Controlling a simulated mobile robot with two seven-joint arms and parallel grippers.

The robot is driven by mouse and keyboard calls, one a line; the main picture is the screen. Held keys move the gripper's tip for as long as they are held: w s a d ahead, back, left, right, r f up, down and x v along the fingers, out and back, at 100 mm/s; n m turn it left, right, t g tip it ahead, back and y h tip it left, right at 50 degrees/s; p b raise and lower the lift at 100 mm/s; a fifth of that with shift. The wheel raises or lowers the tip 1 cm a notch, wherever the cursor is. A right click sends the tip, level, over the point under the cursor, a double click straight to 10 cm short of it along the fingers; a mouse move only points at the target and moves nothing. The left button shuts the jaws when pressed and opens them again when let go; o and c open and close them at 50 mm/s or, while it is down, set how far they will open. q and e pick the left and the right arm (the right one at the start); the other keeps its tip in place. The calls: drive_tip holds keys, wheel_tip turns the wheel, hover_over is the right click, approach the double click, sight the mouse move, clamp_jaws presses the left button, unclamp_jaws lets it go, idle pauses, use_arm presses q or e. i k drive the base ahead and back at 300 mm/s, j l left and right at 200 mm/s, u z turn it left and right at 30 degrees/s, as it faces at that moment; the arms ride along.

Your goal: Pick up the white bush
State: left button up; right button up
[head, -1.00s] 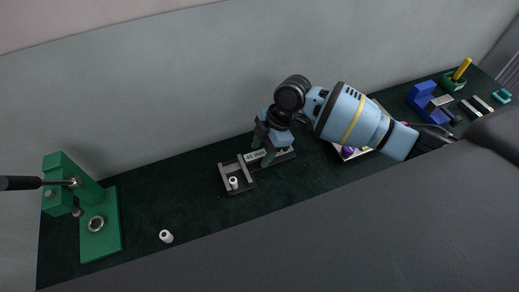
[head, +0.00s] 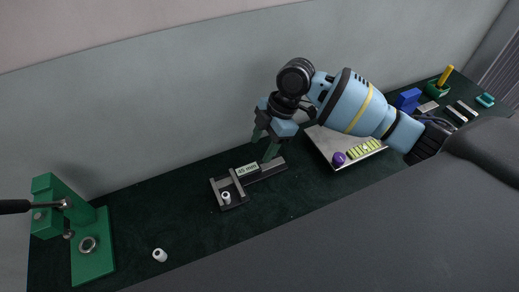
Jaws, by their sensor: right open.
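One small white bush (head: 160,255) lies on the dark green bench top, to the right of the green press. A second white bush (head: 226,197) stands in the left end of the grey gauge fixture (head: 262,171) labelled "45 mm". My right gripper (head: 264,148) points downward over the right part of the fixture, its fingers apart and nothing seen between them. From this view I cannot tell whether the fingertips touch the fixture. My left gripper is not in view.
A green press (head: 90,250) with a dark lever stands at the left, a metal ring on its base. Blue (head: 408,100) and green fixtures stand far right. Bench between press and gauge is mostly clear.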

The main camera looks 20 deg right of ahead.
sight(225, 196)
drive_tip(key=k, duration=1)
